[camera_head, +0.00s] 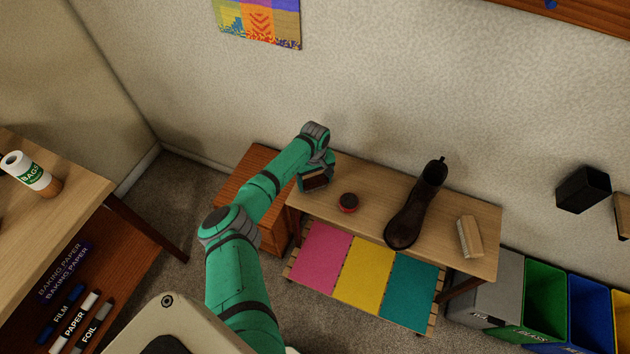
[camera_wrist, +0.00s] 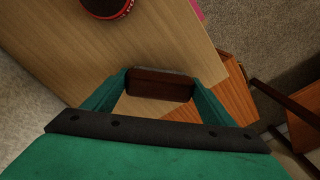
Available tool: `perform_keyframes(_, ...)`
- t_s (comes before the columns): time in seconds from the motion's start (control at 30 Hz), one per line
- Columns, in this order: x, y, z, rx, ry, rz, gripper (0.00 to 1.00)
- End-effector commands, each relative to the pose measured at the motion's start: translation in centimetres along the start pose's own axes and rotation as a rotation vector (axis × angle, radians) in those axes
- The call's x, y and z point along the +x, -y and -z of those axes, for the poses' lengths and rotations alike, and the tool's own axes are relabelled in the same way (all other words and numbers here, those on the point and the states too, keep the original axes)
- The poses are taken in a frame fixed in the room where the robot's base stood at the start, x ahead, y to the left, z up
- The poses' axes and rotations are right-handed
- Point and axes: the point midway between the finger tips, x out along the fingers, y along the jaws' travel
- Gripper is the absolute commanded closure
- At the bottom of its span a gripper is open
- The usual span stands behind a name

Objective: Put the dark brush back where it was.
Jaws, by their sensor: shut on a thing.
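The dark brush (camera_wrist: 160,84) is between the two fingers of my gripper (camera_wrist: 158,88) in the wrist view, its brown back facing the camera. In the head view the brush (camera_head: 314,182) shows at the left end of the wooden bench (camera_head: 385,190), with my gripper (camera_head: 312,176) shut on it. I cannot tell whether the brush touches the bench top. A round dark tin with red (camera_head: 348,202) lies on the bench just right of the brush. It also shows at the top of the wrist view (camera_wrist: 105,5).
A dark boot (camera_head: 408,215) stands mid-bench, and a light brush (camera_head: 470,237) lies at the right end. A reddish wooden cabinet (camera_head: 240,190) adjoins the bench's left end. Pink, yellow and teal panels (camera_head: 365,270) lie below. Bins (camera_head: 545,300) stand at right.

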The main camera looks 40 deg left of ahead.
Motion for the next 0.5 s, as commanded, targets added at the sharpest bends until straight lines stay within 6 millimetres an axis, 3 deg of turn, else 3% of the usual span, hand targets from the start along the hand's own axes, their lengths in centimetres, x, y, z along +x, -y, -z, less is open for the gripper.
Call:
perform_keyframes(0.23, 0.13, 0.00, 0.01, 0.000, 0.000, 0.000, 0.43)
perform_keyframes(0.27, 0.17, 0.01, 0.01, 0.000, 0.000, 0.000, 0.20)
perform_keyframes(0.33, 0.14, 0.00, 0.01, 0.000, 0.000, 0.000, 0.04)
perform_keyframes(0.5, 0.13, 0.00, 0.01, 0.000, 0.000, 0.000, 0.04)
